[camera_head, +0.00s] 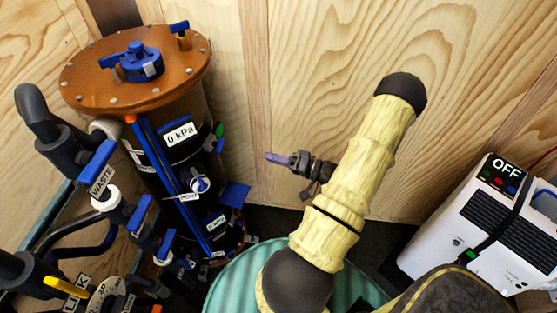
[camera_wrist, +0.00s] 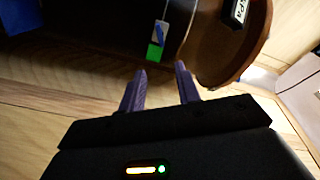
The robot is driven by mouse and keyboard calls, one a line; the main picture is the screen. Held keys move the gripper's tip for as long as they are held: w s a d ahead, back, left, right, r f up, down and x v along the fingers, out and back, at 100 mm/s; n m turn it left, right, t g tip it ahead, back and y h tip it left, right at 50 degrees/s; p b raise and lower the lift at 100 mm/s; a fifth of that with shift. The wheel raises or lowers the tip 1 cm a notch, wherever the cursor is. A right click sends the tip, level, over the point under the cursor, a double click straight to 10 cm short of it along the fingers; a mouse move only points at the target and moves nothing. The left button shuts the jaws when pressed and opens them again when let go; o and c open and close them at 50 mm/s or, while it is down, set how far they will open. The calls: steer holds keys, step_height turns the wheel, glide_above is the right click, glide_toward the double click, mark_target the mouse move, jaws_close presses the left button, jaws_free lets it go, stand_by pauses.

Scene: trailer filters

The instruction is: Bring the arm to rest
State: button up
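My arm (camera_head: 365,155), in a pale yellow cover, rises from the bottom of the head view and bends near the plywood wall. My gripper (camera_head: 268,157) extends left from it in mid-air, to the right of the tall filter vessel. In the wrist view my gripper (camera_wrist: 160,69) shows two purple fingers standing apart with nothing between them. The dark filter vessel (camera_head: 170,120) has an orange-brown bolted lid (camera_head: 85,82) with a blue fitting on top. In the wrist view a green-ended valve handle (camera_wrist: 155,51) lies beyond the fingertips, apart from them.
Pipes and blue-handled valves, one marked WASTE (camera_head: 102,175), fill the left side. A white unit (camera_head: 445,220) with an OFF display (camera_head: 503,170) stands at the right. A green ribbed drum (camera_head: 240,285) is below my arm. The air before the plywood wall (camera_head: 300,60) is clear.

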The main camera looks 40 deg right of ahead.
steer(key=shift+s+d, duration=0.2)
steer(key=shift+s, duration=0.2)
steer(key=w+a+r+n+g+h+p, duration=0.5)
steer(key=w+a+r+g+h, duration=0.3)
steer(key=w, duration=0.3)
steer(key=s+a+r+n+g+p, duration=0.1)
steer(key=s+a+r+g+p, duration=0.2)
steer(key=s+a+r, duration=1)
steer(key=a+g, duration=0.2)
steer(key=a, duration=0.1)
steer(key=shift+a+n, duration=0.2)
steer(key=shift+n, duration=0.1)
steer(key=shift+d, duration=0.1)
stand_by(1.7)
